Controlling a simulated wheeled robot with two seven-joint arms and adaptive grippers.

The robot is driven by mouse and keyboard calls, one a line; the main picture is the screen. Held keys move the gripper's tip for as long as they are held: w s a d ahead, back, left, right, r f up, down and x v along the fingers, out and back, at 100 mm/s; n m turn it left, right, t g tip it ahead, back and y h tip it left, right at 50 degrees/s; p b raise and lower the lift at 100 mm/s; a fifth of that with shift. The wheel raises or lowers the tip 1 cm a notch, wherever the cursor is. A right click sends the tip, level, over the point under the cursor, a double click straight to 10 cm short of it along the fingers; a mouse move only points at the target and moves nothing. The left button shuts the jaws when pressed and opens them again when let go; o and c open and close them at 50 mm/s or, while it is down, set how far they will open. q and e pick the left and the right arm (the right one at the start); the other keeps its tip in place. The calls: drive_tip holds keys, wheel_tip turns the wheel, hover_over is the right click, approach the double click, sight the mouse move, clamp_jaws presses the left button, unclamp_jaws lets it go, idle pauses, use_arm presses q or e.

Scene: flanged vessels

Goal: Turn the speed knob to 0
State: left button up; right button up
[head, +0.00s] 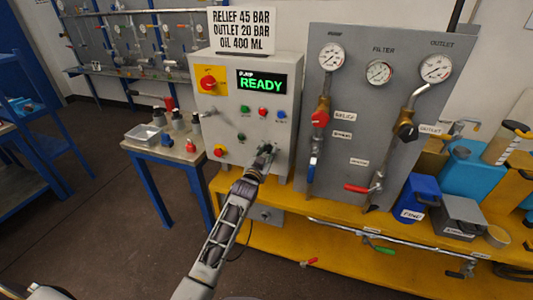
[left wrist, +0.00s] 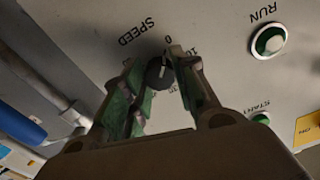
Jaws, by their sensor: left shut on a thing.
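The grey control box (head: 228,130) carries a lit READY display (head: 262,83). My left gripper (head: 265,150) reaches up to the lower right of its front panel. In the left wrist view the dark round speed knob (left wrist: 158,73) sits between the two green-padded fingers of my left gripper (left wrist: 154,62), which are shut on it. The SPEED label (left wrist: 137,32) and a 0 mark (left wrist: 168,39) show beside the knob. A light pointer line shows on the knob, but its exact reading is unclear. The gripper hides the knob in the head view. My right gripper is not in view.
The RUN button (left wrist: 268,41) and START button (left wrist: 262,118) are close to the gripper. A red and yellow switch (head: 208,81) is on the box. A grey gauge panel (head: 375,120) stands to the right, above a yellow bench (head: 345,228).

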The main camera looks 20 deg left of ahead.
use_arm(q)
drive_tip(key=o, duration=1)
drive_tip(key=shift+s, duration=0.15)
drive_tip(key=shift+s+a, duration=0.2)
drive_tip(key=shift+s, duration=5.65)
